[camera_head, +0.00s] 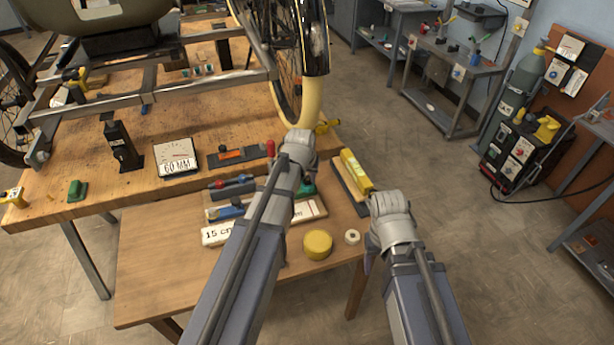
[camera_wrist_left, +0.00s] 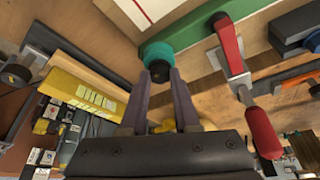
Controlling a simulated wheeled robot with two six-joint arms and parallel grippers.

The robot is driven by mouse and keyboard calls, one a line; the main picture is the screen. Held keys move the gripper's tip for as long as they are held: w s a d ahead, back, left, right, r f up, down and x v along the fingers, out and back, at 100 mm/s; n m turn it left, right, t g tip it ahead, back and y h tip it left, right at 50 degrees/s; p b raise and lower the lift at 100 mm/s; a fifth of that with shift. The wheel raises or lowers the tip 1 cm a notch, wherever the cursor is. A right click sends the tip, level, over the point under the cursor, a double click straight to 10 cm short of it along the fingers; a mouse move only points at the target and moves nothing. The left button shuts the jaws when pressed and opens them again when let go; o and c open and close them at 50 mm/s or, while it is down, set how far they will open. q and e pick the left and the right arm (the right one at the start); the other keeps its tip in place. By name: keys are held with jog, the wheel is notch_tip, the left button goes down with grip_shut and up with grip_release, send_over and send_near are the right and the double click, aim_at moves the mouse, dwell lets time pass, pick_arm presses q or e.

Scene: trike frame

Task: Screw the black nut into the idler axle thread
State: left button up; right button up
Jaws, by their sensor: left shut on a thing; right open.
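My left gripper (camera_head: 298,150) is over the small table's back part in the head view, its fingertips hidden by its own wrist. In the left wrist view my left gripper (camera_wrist_left: 159,76) is shut on a small dark round piece (camera_wrist_left: 158,66), which I cannot surely tell is the black nut. The piece sits against a teal round part (camera_wrist_left: 157,51); whether they are joined is unclear. My right gripper (camera_head: 388,205) is at the table's right edge, open, fingers mostly hidden. The trike frame (camera_head: 200,82) stands on the workbench at the back left. I cannot make out the idler axle thread.
A yellow block (camera_head: 356,170) lies on a dark board near my right gripper. A yellow round tin (camera_head: 318,244) and a white ring (camera_head: 352,237) lie on the small table (camera_head: 160,270). A red-handled tool (camera_wrist_left: 232,48) is close to my left fingers. The trike wheel (camera_head: 290,60) stands behind.

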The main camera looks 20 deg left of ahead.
pick_arm(q)
grip_shut()
jog(key=m, duration=0.1)
jog(key=m+h, duration=0.1)
jog(key=m, duration=0.1)
jog(key=m+h, duration=0.1)
jog(key=shift+w+a+m, duration=0.1)
jog(key=shift+a+m, duration=0.2)
jog(key=shift+m, duration=0.1)
jog(key=m, duration=0.2)
jog(key=m+g+h, duration=0.1)
jog(key=m, duration=0.1)
jog(key=shift+w+a+m, duration=0.15)
jog(key=shift+w+m, duration=0.05)
jog(key=shift+m, duration=0.1)
jog(key=m+g+h, duration=0.1)
jog(key=m, duration=0.1)
jog(key=shift+m, duration=0.3)
jog(key=o, duration=0.6)
grip_release()
jog(key=shift+s, duration=0.1)
